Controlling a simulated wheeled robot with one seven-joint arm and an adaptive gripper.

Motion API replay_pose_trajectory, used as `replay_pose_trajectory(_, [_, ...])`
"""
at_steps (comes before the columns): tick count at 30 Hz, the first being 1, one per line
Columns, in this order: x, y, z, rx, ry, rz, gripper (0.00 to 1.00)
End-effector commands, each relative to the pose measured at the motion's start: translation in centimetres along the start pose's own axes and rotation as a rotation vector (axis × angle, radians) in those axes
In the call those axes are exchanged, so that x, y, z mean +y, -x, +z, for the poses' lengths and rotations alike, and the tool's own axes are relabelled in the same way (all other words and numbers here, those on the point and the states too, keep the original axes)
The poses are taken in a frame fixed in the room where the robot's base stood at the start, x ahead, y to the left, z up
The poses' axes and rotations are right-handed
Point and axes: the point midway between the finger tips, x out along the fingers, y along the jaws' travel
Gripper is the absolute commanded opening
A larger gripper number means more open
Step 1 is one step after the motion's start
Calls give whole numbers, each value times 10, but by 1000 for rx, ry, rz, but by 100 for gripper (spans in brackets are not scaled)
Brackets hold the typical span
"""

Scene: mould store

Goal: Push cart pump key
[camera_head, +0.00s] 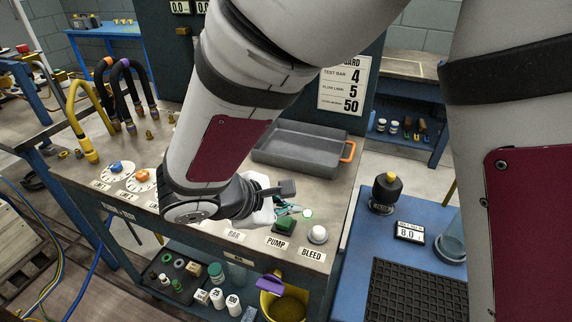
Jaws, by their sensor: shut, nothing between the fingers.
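The cart's pump key is a green square key (284,226) on a dark base, at the front edge of the bench top. The label "PUMP" (276,243) is just in front of it. My gripper (284,210) is shut and empty, low over the bench top and just behind the green key. My wrist hides part of the gripper. I cannot tell whether its fingertips touch the key.
A grey tray (302,152) lies farther back. Blue (117,168) and orange (141,175) dials are left. A blue table (350,262) stands right.

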Motion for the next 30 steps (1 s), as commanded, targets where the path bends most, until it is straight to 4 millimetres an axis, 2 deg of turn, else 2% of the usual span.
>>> replay_pose_trajectory(30, [-5,-7,-5,0,0,0,0])
